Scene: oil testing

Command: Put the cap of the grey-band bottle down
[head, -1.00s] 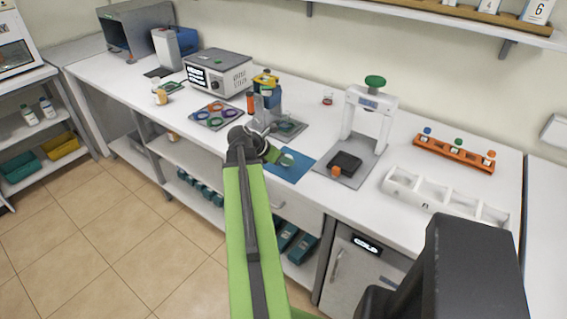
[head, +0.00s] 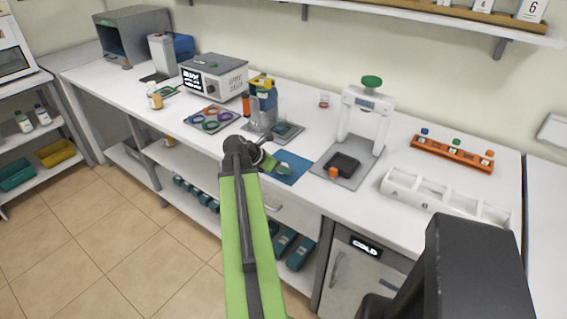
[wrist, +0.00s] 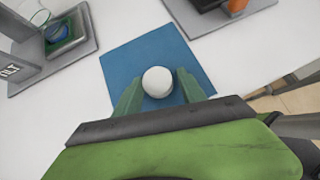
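The round white cap (wrist: 157,82) sits between the two green fingers of my gripper (wrist: 158,86) in the wrist view. The fingers flank it closely and look shut on it. Below it is a blue mat (wrist: 118,62) on the white worktop; I cannot tell whether the cap touches the mat. In the head view, the cap shows as a small pale disc (head: 284,169) beside my gripper, over the blue mat (head: 299,164). I cannot pick out the grey-band bottle for certain.
A press stand (head: 345,125) with a dark block and an orange part stands right of the mat. A glass on a grey plate is to the left. A white rack (head: 440,201) and an orange rack (head: 452,155) are further right. Bare worktop surrounds the mat.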

